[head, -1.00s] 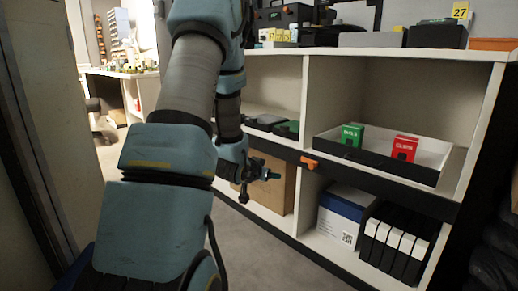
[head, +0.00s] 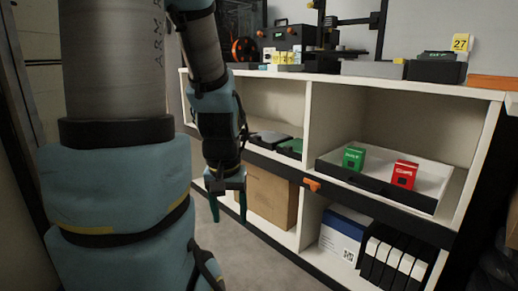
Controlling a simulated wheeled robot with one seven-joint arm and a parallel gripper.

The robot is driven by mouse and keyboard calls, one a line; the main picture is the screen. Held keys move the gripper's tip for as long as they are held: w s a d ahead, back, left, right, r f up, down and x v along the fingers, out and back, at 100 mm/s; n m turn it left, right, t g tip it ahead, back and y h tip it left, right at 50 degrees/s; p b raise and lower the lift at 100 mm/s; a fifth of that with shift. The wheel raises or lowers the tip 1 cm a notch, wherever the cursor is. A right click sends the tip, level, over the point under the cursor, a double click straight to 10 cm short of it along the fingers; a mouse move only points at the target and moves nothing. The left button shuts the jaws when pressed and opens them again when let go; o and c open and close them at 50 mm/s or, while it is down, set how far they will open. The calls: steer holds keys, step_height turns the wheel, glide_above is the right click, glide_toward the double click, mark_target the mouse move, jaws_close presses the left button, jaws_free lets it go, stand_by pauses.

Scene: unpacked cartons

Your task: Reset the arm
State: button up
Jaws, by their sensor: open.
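A white shelf unit (head: 307,110) stands at the right. A white tray (head: 430,178) on it holds a green box (head: 353,157) and a red box (head: 403,174). Below are a blue-white box (head: 343,234) and several black binders (head: 395,256). Grey floor (head: 262,270) is clear in front.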

step_height(320, 180, up, 32)
steer(key=p, duration=3)
steer(key=shift+r+p, duration=0.25)
steer(key=shift+p, duration=0.15)
